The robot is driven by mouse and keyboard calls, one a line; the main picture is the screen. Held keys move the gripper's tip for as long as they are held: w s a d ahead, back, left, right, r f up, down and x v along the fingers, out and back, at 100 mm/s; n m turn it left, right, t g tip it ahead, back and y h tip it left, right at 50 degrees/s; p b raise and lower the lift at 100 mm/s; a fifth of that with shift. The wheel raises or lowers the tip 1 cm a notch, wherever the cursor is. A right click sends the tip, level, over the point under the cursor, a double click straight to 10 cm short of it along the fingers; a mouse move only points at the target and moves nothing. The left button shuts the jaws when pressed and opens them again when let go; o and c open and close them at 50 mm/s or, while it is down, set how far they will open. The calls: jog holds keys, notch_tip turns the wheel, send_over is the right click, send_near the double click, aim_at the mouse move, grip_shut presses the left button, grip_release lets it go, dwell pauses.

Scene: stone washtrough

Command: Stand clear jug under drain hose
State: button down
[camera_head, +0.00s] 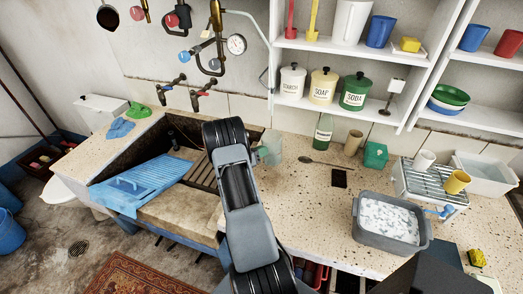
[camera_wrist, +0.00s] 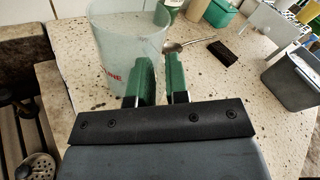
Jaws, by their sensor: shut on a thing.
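The clear jug (camera_wrist: 122,45) is see-through with red lettering and stands roughly upright in the wrist view. In the head view the jug (camera_head: 271,148) shows just right of my arm, near the sink's right edge. My gripper (camera_wrist: 162,78) has green fingers and is shut on the jug at its right side; the exact grip spot is unclear. I cannot tell whether the jug's base touches the counter. A pale hose (camera_head: 262,33) curves down the wall above; I cannot tell whether it is the drain hose.
A grey tub (camera_head: 360,235) stands farther right. The front counter has bare room.

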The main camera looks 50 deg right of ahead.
jog(key=shift+f, duration=0.1)
jog(key=c, duration=1.1)
grip_release()
jog(key=f+b+v, duration=0.1)
jog(key=b+v, duration=0.1)
jog(key=v, duration=0.9)
jog(key=s+a+r+m+t+y, duration=0.3)
jog(key=s+a+r+m+y, duration=0.1)
jog(key=a, duration=0.7)
jog(key=s+a+r+m+t+y, duration=0.3)
jog(key=a+r+m+y, duration=0.4)
jog(key=a+m, duration=0.2)
jog(key=s+a+r+m+t+y, duration=0.3)
jog(key=s+a+r+m+y, duration=0.1)
jog(key=a, duration=0.9)
notch_tip(320, 180, up, 2)
jog(key=m+y, duration=0.1)
jog(key=m, duration=0.1)
jog(key=shift+s+a+r+m+t, duration=0.25)
jog(key=shift+s+a+m+t, duration=0.05)
jog(key=shift+a+m, duration=0.1)
